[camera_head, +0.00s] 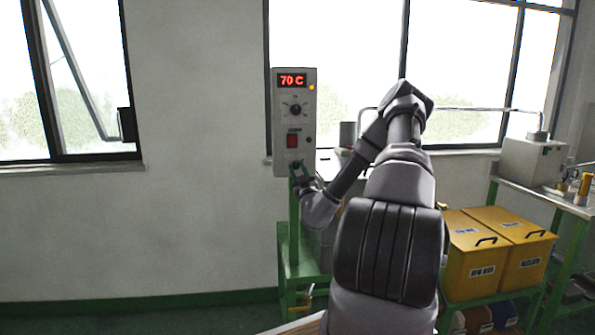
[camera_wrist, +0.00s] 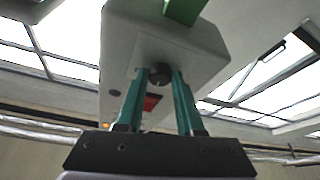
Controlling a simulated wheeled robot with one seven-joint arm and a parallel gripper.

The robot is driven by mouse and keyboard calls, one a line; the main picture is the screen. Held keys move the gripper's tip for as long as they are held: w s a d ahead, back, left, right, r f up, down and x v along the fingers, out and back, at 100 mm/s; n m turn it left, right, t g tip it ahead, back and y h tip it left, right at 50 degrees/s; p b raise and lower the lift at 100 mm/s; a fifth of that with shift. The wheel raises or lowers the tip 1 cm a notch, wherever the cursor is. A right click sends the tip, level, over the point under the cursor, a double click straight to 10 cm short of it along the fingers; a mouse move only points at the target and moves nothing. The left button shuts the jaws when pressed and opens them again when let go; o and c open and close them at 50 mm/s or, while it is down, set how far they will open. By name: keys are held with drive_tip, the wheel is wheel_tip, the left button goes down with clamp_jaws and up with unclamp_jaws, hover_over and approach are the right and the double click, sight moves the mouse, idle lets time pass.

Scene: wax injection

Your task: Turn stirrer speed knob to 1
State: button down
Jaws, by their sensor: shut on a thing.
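The control box (camera_head: 307,122) is a pale grey panel on the green stand, with a red "70 C" display (camera_head: 292,80) at its top. A black knob (camera_head: 295,109) with a dial sits below the display, and a red switch (camera_head: 292,141) below that. A lower dark knob (camera_head: 296,165) is at the box's bottom, and it also shows in the wrist view (camera_wrist: 159,74). My gripper (camera_head: 299,172) is at this lower knob. In the wrist view its teal fingers (camera_wrist: 160,80) are on either side of the knob, shut on it. The knob's scale and pointer cannot be read.
A green-framed bench (camera_head: 288,232) stands below the box. Two yellow bins (camera_head: 478,262) with labels stand at the right, near a pale machine (camera_head: 532,160) on a table. The wall left of the box is clear.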

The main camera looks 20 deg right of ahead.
drive_tip(key=shift+n+y, duration=0.3)
drive_tip(key=shift+n, duration=0.2)
drive_tip(key=n+y, duration=0.1)
drive_tip(key=n, duration=0.2)
drive_tip(key=n+g+y, duration=0.1)
drive_tip(key=n+y, duration=0.1)
drive_tip(key=n, duration=0.2)
drive_tip(key=shift+d+r, duration=0.15)
drive_tip(key=shift+d, duration=0.05)
drive_tip(key=n+g+y, duration=0.1)
drive_tip(key=n, duration=0.2)
drive_tip(key=n+g+y, duration=0.1)
drive_tip(key=n, duration=0.2)
drive_tip(key=shift+s+d+r+n, duration=0.1)
drive_tip(key=shift+n, duration=0.2)
drive_tip(key=shift+g, duration=0.3)
drive_tip(key=c, duration=0.5)
unclamp_jaws()
drive_tip(key=shift+c, duration=0.2)
